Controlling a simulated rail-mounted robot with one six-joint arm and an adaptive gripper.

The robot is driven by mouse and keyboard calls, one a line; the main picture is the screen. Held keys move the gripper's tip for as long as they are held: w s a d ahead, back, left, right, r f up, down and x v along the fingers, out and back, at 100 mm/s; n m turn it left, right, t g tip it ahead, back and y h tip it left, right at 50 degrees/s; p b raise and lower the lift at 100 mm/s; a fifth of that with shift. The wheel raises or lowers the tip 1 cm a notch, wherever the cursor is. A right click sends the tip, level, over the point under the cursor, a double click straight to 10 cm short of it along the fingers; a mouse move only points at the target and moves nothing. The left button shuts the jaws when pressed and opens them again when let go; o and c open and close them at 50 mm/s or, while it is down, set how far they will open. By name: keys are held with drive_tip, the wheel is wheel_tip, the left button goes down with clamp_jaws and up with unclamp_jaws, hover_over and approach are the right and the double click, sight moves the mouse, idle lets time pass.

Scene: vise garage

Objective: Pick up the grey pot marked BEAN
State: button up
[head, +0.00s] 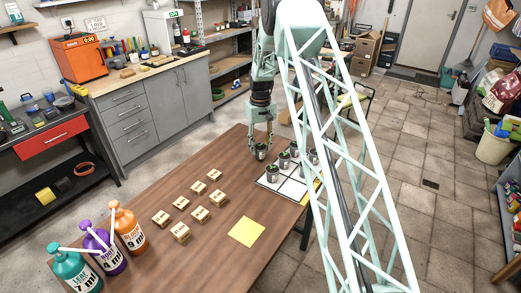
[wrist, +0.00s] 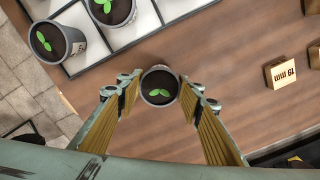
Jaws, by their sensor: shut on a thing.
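My gripper (head: 261,142) points down over the wooden table and is shut on a small grey pot (head: 261,152) with dark soil and a green seedling. In the wrist view this pot (wrist: 159,87) sits between the two fingertips (wrist: 160,92), upright. Its marking cannot be read, and I cannot tell whether its base touches the table. Several similar grey pots (head: 284,160) stand on a white, dark-edged tray (head: 276,185) just right of my gripper. In the wrist view, two of them show at the upper left, one (wrist: 57,42) near the tray's edge. Their labels are not legible.
Several small labelled wooden blocks (head: 198,187) lie on the table (head: 215,225) left of the tray. A yellow sheet (head: 246,232) lies in front. Teal, purple and orange pump bottles (head: 128,228) stand at the front left corner. A grey cabinet (head: 155,105) stands behind.

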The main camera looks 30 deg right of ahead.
sight(260, 147)
wheel_tip(260, 147, up, 9)
drive_tip(key=shift+r+p, duration=0.1)
drive_tip(key=shift+p, duration=0.3)
drive_tip(key=shift+a, duration=0.15)
idle(0.6)
